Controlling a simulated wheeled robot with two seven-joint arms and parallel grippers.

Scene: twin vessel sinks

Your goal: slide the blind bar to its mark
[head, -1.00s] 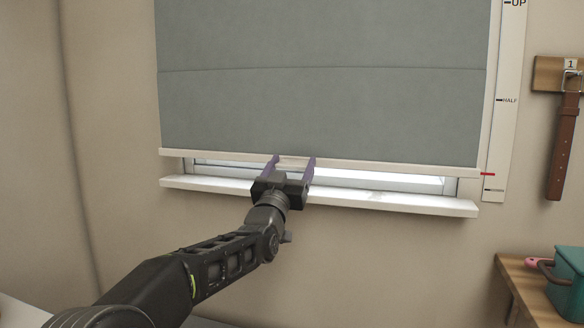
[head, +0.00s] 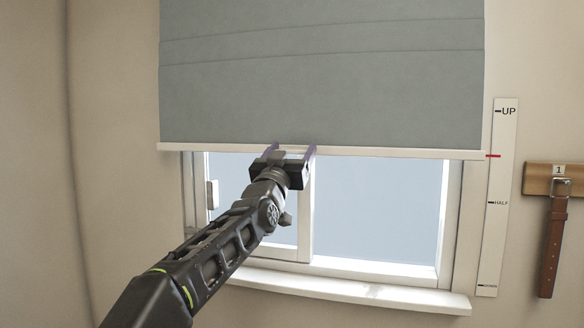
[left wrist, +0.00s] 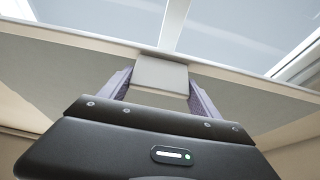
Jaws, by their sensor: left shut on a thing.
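The pale blind bar (head: 400,153) runs along the bottom of the grey blind (head: 320,90). My left gripper (head: 290,151) is shut on the bar's pull tab near the middle, its purple fingers on either side. In the left wrist view the pale tab (left wrist: 160,75) sits between the two fingers (left wrist: 158,88). A white scale (head: 498,240) stands to the right with UP, HALF and a lowest mark whose lettering is too small to read. The bar's red pointer (head: 493,156) is about midway between UP and HALF. My right gripper is not in view.
The window (head: 370,215) is uncovered below the bar, with a white sill (head: 350,291) under it. A brown belt (head: 553,245) hangs from a wooden wall board (head: 540,179) right of the scale.

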